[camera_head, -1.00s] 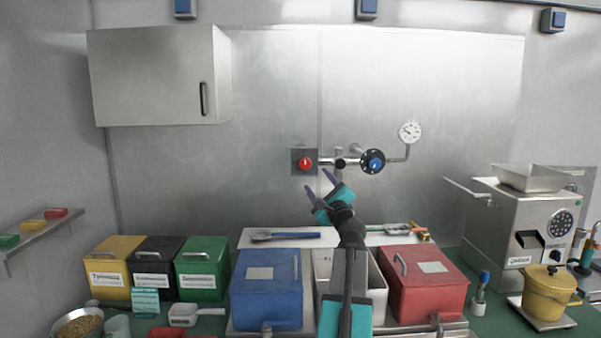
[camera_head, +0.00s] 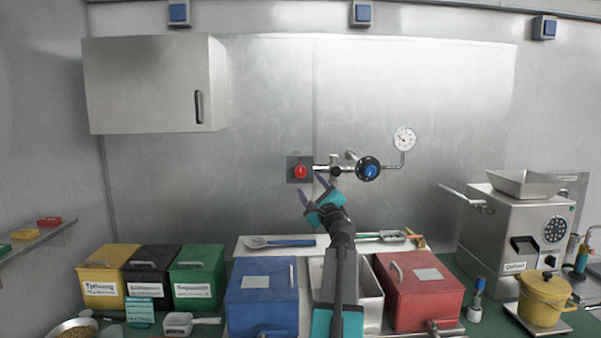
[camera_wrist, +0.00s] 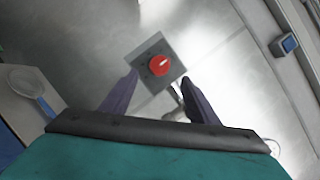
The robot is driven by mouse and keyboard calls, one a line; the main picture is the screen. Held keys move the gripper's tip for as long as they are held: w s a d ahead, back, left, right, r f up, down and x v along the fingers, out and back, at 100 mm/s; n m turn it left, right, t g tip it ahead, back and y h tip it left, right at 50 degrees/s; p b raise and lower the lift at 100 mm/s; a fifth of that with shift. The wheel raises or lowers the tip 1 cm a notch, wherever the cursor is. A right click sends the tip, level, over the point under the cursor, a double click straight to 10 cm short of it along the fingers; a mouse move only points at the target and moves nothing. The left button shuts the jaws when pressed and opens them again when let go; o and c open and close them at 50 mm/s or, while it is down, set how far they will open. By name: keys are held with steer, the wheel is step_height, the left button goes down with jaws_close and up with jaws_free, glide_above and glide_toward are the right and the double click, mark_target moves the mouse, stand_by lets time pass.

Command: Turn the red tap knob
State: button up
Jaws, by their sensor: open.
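The red tap knob (camera_head: 300,172) sits on a square grey plate on the metal wall, at the left end of a short pipe. In the wrist view the red knob (camera_wrist: 159,65) shows ahead, between and beyond the two fingertips. My gripper (camera_head: 312,190) is open and empty, just below the knob and apart from it as far as I can tell. Its two dark fingers also show in the wrist view (camera_wrist: 160,82), spread on either side of the plate's lower part.
A blue knob (camera_head: 368,169) and a gauge (camera_head: 404,139) are on the pipe to the right. Below stand a blue box (camera_head: 262,290), a red box (camera_head: 418,290) and a shelf with a blue-handled strainer (camera_head: 280,242). The wall left of the knob is clear.

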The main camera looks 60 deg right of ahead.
mark_target(301, 173)
steer(key=shift+p+x, duration=1.15)
steer(key=shift+x, duration=4.25)
steer(key=shift+c, duration=0.3)
steer(key=shift+f, duration=0.1)
steer(key=c, duration=1)
